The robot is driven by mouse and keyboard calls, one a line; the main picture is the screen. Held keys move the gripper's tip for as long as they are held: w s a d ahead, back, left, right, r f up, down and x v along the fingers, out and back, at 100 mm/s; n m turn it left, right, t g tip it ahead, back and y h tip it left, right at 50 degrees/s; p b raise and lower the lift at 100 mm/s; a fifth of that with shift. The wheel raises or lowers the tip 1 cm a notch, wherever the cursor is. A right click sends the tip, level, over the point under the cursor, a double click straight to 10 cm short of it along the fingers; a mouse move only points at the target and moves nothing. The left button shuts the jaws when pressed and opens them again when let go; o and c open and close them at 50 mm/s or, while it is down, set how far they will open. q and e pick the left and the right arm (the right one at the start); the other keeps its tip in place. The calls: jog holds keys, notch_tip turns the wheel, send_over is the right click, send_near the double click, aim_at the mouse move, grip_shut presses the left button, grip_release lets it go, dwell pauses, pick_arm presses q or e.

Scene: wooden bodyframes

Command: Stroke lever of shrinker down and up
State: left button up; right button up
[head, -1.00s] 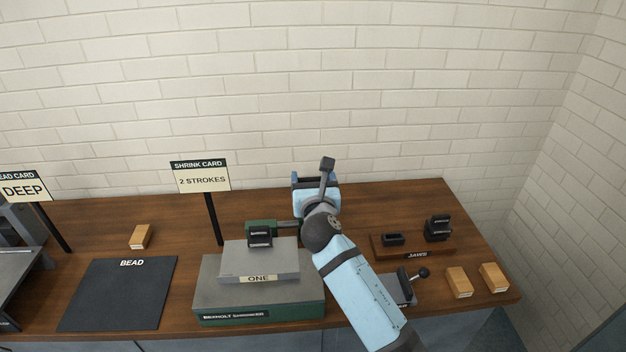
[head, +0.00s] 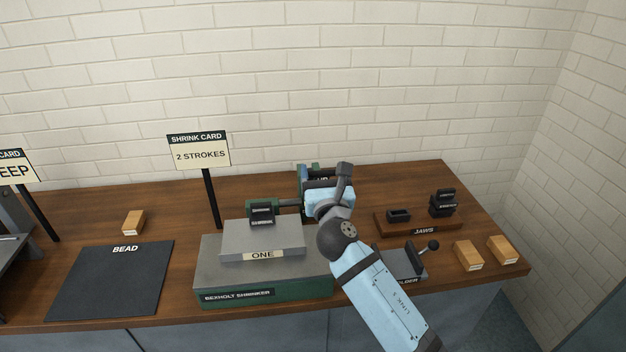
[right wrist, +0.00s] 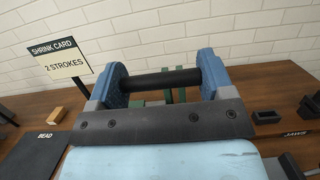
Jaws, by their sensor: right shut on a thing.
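The Bexholt shrinker (head: 215,283) is a green and grey machine on the bench, with a raised block labelled ONE (head: 262,254) on top. A green bar with a small black labelled block (head: 262,214) sits behind that block. My right gripper (head: 322,184) is behind and right of it, mostly covered by my own wrist. In the right wrist view, its two blue fingers (right wrist: 165,80) are shut on the dark round lever bar (right wrist: 160,81). Green uprights show behind the bar. The rest of the lever is hidden. My left gripper is out of view.
The shrink card (head: 198,152) reads 2 STROKES. A bead mat (head: 110,285) and a wooden block (head: 133,222) lie left. A jaws tray (head: 425,231), a holder (head: 400,265) and two wooden blocks (head: 468,255) stand right, near my arm. A brick wall is behind.

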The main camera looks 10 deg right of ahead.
pick_arm(q)
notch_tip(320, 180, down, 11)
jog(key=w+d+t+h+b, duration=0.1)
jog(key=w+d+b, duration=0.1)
jog(key=b, duration=2)
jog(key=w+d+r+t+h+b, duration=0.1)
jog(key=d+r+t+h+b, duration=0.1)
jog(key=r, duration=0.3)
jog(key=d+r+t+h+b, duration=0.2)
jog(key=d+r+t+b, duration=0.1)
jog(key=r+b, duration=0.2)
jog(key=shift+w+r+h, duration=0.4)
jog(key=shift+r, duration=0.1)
pick_arm(e)
jog(key=s+f+t, duration=0.5)
jog(key=f, duration=0.9)
jog(key=shift+s+t, duration=0.2)
jog(key=shift+t, duration=0.2)
jog(key=shift+a, duration=0.1)
jog(key=o, duration=1.3)
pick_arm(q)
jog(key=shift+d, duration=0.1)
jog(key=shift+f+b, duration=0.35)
pick_arm(e)
jog(key=v, duration=1.3)
jog(key=shift+s+f, duration=0.2)
jog(key=shift+s, duration=0.15)
